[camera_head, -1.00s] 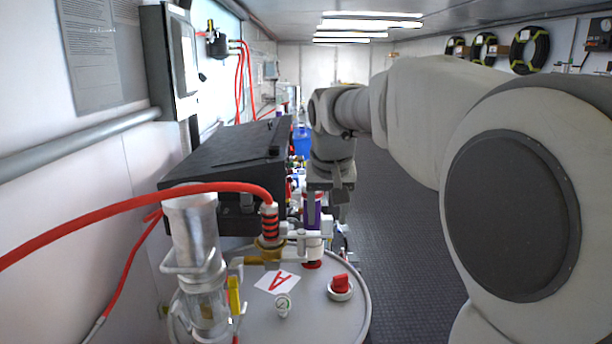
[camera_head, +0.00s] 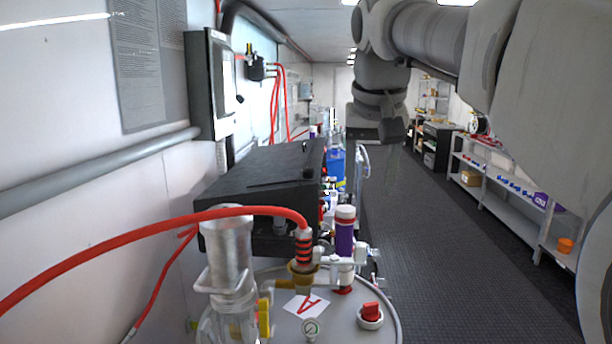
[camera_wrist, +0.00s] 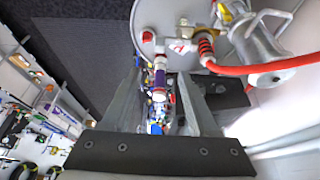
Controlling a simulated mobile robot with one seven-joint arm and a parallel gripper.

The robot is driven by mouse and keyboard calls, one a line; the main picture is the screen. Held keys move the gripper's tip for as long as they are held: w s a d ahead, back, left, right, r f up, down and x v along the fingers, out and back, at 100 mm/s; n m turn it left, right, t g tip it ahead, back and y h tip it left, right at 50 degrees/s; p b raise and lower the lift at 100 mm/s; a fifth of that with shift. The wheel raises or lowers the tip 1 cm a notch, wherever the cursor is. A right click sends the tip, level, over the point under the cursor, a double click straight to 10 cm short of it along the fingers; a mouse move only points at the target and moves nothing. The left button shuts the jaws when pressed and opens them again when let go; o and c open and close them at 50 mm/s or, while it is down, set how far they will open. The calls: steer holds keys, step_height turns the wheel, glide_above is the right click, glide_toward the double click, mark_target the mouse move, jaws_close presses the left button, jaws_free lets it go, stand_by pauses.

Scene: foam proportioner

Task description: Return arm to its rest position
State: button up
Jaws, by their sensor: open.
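My arm (camera_head: 430,40) reaches in from the right of the head view and crosses its upper part. My gripper (camera_head: 386,138) hangs over the dark aisle floor, right of the black case and above the drum. In the wrist view the two fingers of my gripper (camera_wrist: 161,78) stand apart with nothing held between them. A tube with a purple band (camera_wrist: 159,78) shows beyond the gap, at a distance. The same tube (camera_head: 344,235) stands upright on the drum in the head view, clear of my gripper.
The round grey drum (camera_head: 375,330) carries a red knob (camera_head: 370,312), a gauge and a red hose (camera_head: 150,243). A black case (camera_head: 262,180) stands behind it. Shelves (camera_head: 510,195) line the right wall. The aisle floor (camera_head: 430,270) between is clear.

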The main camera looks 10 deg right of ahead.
steer(key=s+a+f+n+t+y, duration=0.1)
steer(key=s+f+n, duration=0.1)
steer(key=s+f, duration=1.8)
steer(key=shift+f, duration=0.25)
steer(key=shift+w+a, duration=0.1)
steer(key=shift+c, duration=0.8)
steer(key=shift+a+n, duration=0.15)
steer(key=shift+n, duration=0.15)
